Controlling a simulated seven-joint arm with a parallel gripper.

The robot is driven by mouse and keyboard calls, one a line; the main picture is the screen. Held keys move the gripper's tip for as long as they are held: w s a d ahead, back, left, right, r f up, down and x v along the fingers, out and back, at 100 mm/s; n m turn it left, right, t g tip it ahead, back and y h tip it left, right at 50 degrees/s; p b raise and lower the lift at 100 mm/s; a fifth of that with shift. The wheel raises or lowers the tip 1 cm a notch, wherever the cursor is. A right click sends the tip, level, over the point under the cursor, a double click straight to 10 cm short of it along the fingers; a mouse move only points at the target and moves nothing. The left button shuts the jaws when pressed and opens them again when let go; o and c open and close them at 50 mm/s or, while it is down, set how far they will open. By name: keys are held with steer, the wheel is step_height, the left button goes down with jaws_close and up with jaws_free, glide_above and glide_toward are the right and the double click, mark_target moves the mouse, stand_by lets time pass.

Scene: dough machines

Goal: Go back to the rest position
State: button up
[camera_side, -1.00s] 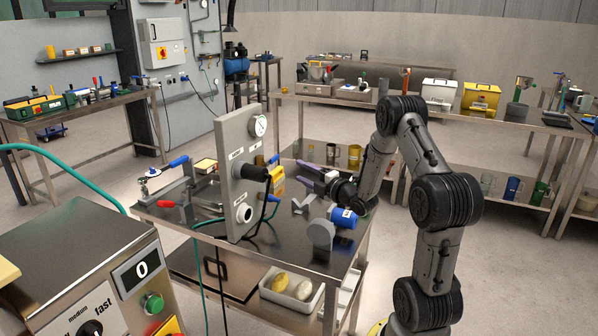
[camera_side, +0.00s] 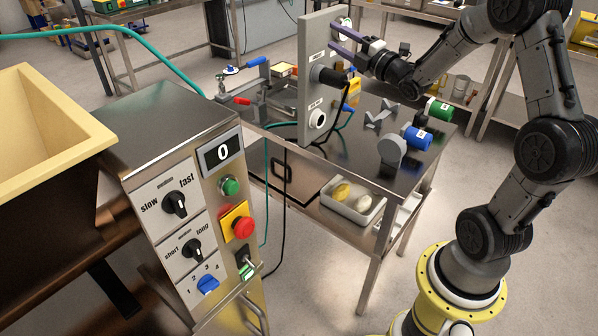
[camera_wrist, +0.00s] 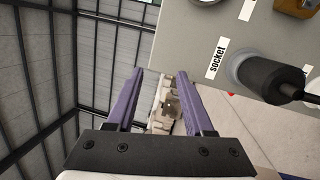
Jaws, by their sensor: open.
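My gripper (camera_side: 342,42) is at the upper middle of the side view, raised above the steel table, close to the upright grey panel (camera_side: 313,75). Its two purple fingers also show in the wrist view (camera_wrist: 165,95), spread apart with nothing between them. In the wrist view the panel (camera_wrist: 215,25) fills the upper right, with a "socket" label and a black plug (camera_wrist: 268,78) with a cable in it. In the side view this plug (camera_side: 328,76) sits on the panel's face, below my fingers. I cannot tell whether a finger touches the panel.
A steel table (camera_side: 340,160) carries a blue cylinder (camera_side: 416,137), a green cylinder (camera_side: 438,109) and a clamp with a red handle (camera_side: 242,101). A bin (camera_side: 352,208) is on its lower shelf. A control box (camera_side: 190,200) reading 0 stands front left.

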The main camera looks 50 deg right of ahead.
steer(key=a+r+m+y, duration=0.1)
steer(key=a+r, duration=0.7)
steer(key=a, duration=0.2)
steer(key=s+a+r+m+g, duration=0.1)
steer(key=s+a+m+g, duration=0.2)
steer(key=s+a+m, duration=0.35)
steer(key=s+a+f+m+g+y, duration=0.1)
steer(key=s+a+f+m+g, duration=0.1)
steer(key=s+f+m+g, duration=0.3)
steer(key=s+a+f+m+g, duration=0.3)
steer(key=s+f+m+g, duration=0.2)
steer(key=s+f, duration=0.6)
steer(key=s+g, duration=0.1)
steer(key=s, duration=0.6)
steer(key=shift+a+f+y, duration=0.2)
steer(key=shift+f+y, duration=0.05)
steer(key=shift+y, duration=0.15)
